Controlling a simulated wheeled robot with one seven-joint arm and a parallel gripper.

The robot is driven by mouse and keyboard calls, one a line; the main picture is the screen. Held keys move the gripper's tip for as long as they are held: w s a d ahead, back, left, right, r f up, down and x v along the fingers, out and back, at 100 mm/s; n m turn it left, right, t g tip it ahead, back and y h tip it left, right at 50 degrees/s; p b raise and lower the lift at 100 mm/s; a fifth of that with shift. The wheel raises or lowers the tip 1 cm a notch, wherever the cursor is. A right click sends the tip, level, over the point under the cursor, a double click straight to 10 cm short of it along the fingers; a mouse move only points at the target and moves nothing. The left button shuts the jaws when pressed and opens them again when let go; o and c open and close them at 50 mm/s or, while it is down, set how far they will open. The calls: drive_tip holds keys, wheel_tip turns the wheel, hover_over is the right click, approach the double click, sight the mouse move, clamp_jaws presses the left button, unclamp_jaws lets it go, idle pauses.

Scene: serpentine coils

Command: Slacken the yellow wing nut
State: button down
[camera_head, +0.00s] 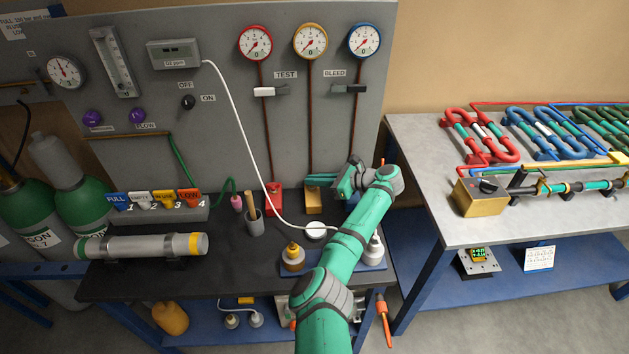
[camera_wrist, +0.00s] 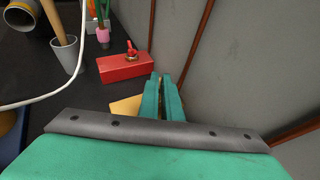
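The yellow block (camera_head: 314,203) stands on the dark bench below the middle gauge. Part of it shows in the wrist view (camera_wrist: 124,105), beside and under my fingers. The yellow wing nut itself is hidden behind my gripper in both views. My gripper (camera_head: 310,180) is over the yellow block, coming in from the right. In the wrist view its two green fingers (camera_wrist: 161,92) are close together with a narrow gap. I cannot tell whether the wing nut is between them. A red block (camera_wrist: 125,68) with a red wing nut (camera_wrist: 131,49) sits just beyond.
The grey panel (camera_wrist: 225,60) rises close beside my fingers, with copper-coloured pipes on it. A white cable (camera_head: 236,130) loops down to a white round piece (camera_head: 316,230) near my arm. A grey cup (camera_head: 254,222) stands to the left. A blue tray (camera_head: 292,268) lies in front.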

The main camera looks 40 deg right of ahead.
drive_tip(key=shift+f+n+g+y, duration=0.15)
drive_tip(key=shift+n+g+y, duration=0.35)
drive_tip(key=shift+n+y, duration=0.2)
drive_tip(key=shift+f+n+g+y, duration=0.15)
drive_tip(key=shift+n+g+y, duration=0.35)
drive_tip(key=shift+n+y, duration=0.15)
drive_tip(key=c, duration=2)
unclamp_jaws()
drive_tip(key=shift+r, duration=0.1)
drive_tip(key=shift+d, duration=0.1)
drive_tip(key=shift+d+r, duration=0.1)
drive_tip(key=v, duration=1)
drive_tip(key=shift+s+d, duration=0.1)
drive_tip(key=shift+s, duration=0.15)
